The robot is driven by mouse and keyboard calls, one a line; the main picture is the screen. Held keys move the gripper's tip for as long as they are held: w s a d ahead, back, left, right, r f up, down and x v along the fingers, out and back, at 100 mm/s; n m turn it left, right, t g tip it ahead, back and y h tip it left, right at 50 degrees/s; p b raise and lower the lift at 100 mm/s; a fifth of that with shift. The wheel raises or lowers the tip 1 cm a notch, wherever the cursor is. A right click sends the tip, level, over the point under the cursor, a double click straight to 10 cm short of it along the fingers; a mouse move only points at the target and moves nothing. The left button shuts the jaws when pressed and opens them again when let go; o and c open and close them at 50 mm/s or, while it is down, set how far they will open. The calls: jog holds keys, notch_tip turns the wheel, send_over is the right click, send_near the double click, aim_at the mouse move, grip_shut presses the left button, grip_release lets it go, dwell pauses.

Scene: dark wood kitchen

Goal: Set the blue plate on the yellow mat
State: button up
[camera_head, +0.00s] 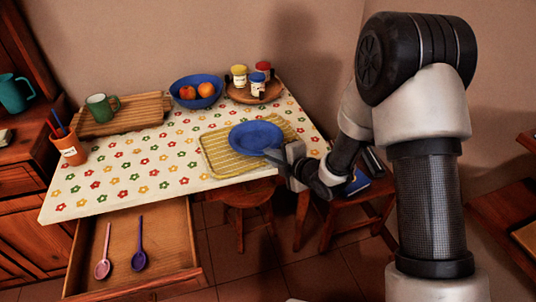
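The blue plate (256,136) is over the yellow mat (220,160), which has a woven pattern and lies on the flowered tablecloth at the table's right front. The plate looks roughly level. I cannot tell whether it rests on the mat or is slightly above it. My gripper (275,157) is at the plate's right front rim, with a dark fingertip meeting or overlapping the rim. The gap between the fingers is hidden, so I cannot tell whether they hold the rim.
A blue bowl of oranges (197,91), a round tray with jars (254,93), a board with a green mug (103,108) and an orange cup (69,149) stand on the table. An open drawer with two spoons (139,257) juts out below; a stool (247,194) stands in front.

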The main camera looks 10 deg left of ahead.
jog(key=s+d+r+m+t+h, duration=0.1)
jog(key=s+d+r+m+h, duration=0.3)
jog(key=d+r+m, duration=0.55)
jog(key=s+d+r+m+h, duration=0.45)
jog(key=d+r, duration=0.55)
jog(key=d, duration=0.6)
jog(key=s+d+r+m+g, duration=0.1)
jog(key=s+r+m+g, duration=0.1)
jog(key=s+m, duration=0.4)
jog(key=s+d+r+m+g+h, duration=0.1)
jog(key=s+m, duration=0.5)
jog(key=s, duration=0.7)
notch_tip(320, 180, up, 2)
jog(key=shift+s+d+r+g+p, duration=0.15)
jog(key=shift+s+d+g+p, duration=0.15)
jog(key=shift+d+g+p, duration=0.35)
